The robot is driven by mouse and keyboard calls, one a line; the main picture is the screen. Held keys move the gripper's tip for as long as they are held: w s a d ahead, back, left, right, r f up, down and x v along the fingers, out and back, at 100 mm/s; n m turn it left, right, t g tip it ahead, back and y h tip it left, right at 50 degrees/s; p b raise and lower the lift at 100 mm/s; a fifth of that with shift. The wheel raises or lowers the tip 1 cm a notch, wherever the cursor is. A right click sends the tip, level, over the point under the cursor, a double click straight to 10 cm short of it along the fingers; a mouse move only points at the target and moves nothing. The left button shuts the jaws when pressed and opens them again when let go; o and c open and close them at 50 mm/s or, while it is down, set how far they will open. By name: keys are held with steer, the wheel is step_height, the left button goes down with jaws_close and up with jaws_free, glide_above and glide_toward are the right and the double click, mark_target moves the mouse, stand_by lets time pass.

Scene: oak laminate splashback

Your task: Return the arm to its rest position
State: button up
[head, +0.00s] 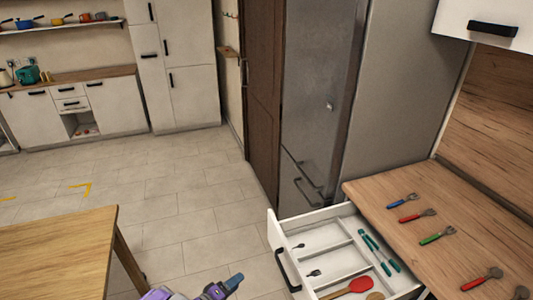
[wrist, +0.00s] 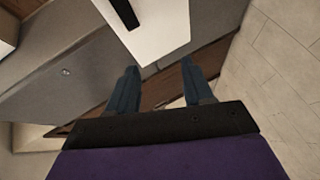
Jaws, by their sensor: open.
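My gripper (head: 226,286) shows at the bottom edge of the head view, with a purple part of my arm beside it. It is left of the open drawer (head: 283,262) and apart from it. In the wrist view my gripper (wrist: 159,68) has its two dark blue fingers spread apart, with nothing between them. Most of my arm is below the head view and hidden.
The drawer holds small forks, a red spatula (head: 361,284) and teal-handled utensils (head: 378,250). Several utensils lie on the wooden counter (head: 450,215). A wooden table (head: 55,250) stands at the left. Tiled floor (head: 185,225) is clear between table and drawer.

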steer(key=w+a+r+m+g+y, duration=0.2)
steer(key=w+a+r+y, duration=0.5)
steer(key=w+r+y, duration=0.3)
steer(key=s+d+r+g+y, duration=0.1)
steer(key=s+r+y, duration=0.15)
steer(key=r, duration=0.45)
steer(key=s+d+r+g+y, duration=0.15)
steer(key=s+r, duration=0.25)
steer(key=r, duration=0.4)
steer(key=s+d+r+m+g+h, duration=0.1)
steer(key=s+d+r+g, duration=0.1)
steer(key=s+d, duration=0.8)
steer(key=s+d+r+m+g+h, duration=0.2)
steer(key=s+d+g, duration=0.2)
steer(key=s+d, duration=0.6)
steer(key=s+d+r+m+g+h, duration=0.1)
steer(key=s+d+r+m+g, duration=0.1)
steer(key=s+d, duration=0.8)
steer(key=s+r+g, duration=0.1)
steer(key=s, duration=0.6)
steer(key=shift+s+h, duration=0.3)
steer(key=shift+r, duration=0.1)
